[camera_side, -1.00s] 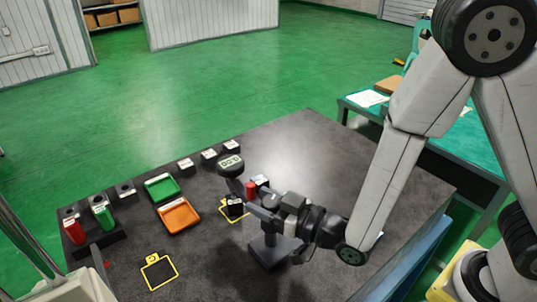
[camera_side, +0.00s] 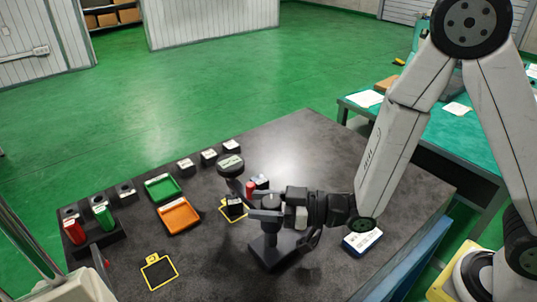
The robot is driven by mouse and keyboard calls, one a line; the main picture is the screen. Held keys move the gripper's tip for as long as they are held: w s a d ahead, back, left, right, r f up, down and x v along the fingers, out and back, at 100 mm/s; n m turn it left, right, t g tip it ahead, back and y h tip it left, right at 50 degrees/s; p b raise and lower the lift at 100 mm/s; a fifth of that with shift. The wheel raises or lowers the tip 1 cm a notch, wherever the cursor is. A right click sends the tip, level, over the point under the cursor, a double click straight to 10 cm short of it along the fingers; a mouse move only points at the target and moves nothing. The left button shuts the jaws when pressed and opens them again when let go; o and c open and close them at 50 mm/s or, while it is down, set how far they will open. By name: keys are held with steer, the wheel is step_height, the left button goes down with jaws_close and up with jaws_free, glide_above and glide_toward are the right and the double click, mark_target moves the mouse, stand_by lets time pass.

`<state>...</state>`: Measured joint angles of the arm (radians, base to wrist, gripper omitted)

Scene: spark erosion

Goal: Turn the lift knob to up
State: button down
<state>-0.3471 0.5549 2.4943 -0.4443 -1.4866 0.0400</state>
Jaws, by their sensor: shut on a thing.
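My gripper (camera_side: 267,207) reaches in from the right, level above the dark table. It is shut on the lift knob at the top of a dark pedestal (camera_side: 272,249). The fingers hide most of the knob, so I cannot read where it points. A dark round display head (camera_side: 230,164) stands on a post just behind and left of the gripper. A small red cylinder (camera_side: 250,188) and a black block (camera_side: 235,204) sit close beside the fingers.
An orange tray (camera_side: 179,216) and a green tray (camera_side: 162,188) lie to the left. Red (camera_side: 74,229) and green (camera_side: 103,215) cylinders stand in a dark rack at far left. A blue-edged white box (camera_side: 362,241) lies under my wrist.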

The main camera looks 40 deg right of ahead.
stand_by(0.4)
steer(key=shift+c, duration=0.6)
jaws_free()
steer(key=shift+w+d+m+t+h, duration=0.15)
steer(key=shift+m+t+h, duration=1.75)
steer(key=shift+h, duration=0.7)
steer(key=shift+d+m+t+h, duration=0.15)
steer(key=shift+m+t+h, duration=0.35)
steer(key=shift+m+h, duration=1.05)
steer(key=shift+w+d+m+h, duration=0.1)
steer(key=shift+m+h, duration=0.15)
steer(key=shift+h, duration=0.7)
steer(key=shift+m+h, duration=0.6)
steer(key=shift+h, duration=0.4)
